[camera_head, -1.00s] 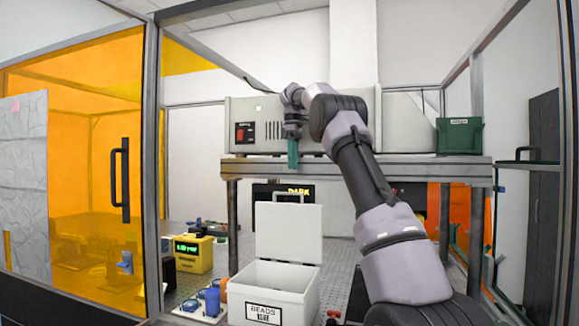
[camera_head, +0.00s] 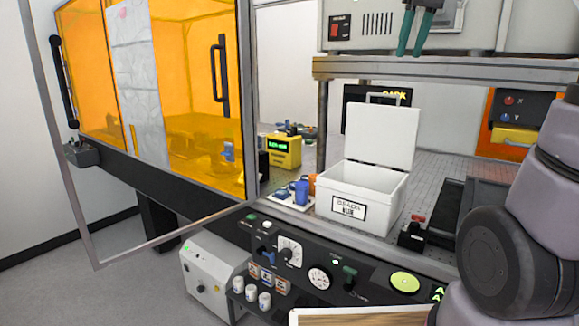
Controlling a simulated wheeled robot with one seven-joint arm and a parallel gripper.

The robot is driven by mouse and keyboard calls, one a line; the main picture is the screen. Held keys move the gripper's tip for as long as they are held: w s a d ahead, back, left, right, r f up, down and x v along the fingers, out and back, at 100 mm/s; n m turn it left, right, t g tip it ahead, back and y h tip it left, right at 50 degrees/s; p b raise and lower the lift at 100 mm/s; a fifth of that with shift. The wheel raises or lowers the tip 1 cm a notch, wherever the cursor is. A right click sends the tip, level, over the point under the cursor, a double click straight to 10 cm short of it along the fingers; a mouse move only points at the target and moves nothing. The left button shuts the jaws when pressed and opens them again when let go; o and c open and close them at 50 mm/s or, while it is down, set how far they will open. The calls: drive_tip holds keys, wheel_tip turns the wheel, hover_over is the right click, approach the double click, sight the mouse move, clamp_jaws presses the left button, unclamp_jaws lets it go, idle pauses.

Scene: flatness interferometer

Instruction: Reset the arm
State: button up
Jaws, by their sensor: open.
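My gripper (camera_head: 413,36) hangs at the top of the view with two teal fingers pointing down. The fingers are apart with nothing between them. It is in front of the beige cabinet (camera_head: 490,32), above the white box and clear of it. The upper part of the gripper is cut off by the frame. Parts of my arm fill the right edge.
A white box (camera_head: 348,208) labelled BEADS has its lid (camera_head: 381,135) raised. A shelf edge (camera_head: 430,70) runs below the cabinet. A control panel (camera_head: 340,262), a yellow meter (camera_head: 284,152) and an orange-windowed enclosure (camera_head: 189,140) are around it. Floor is clear at lower left.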

drive_tip(key=s+a+f+m+t+y, duration=0.1)
drive_tip(key=s+a+f+m+t, duration=0.2)
drive_tip(key=s+f+m, duration=0.4)
drive_tip(key=s+f+t, duration=0.1)
drive_tip(key=s+f, duration=0.4)
drive_tip(key=s, duration=0.4)
drive_tip(key=shift+m, duration=0.3)
drive_tip(key=shift+f, duration=0.1)
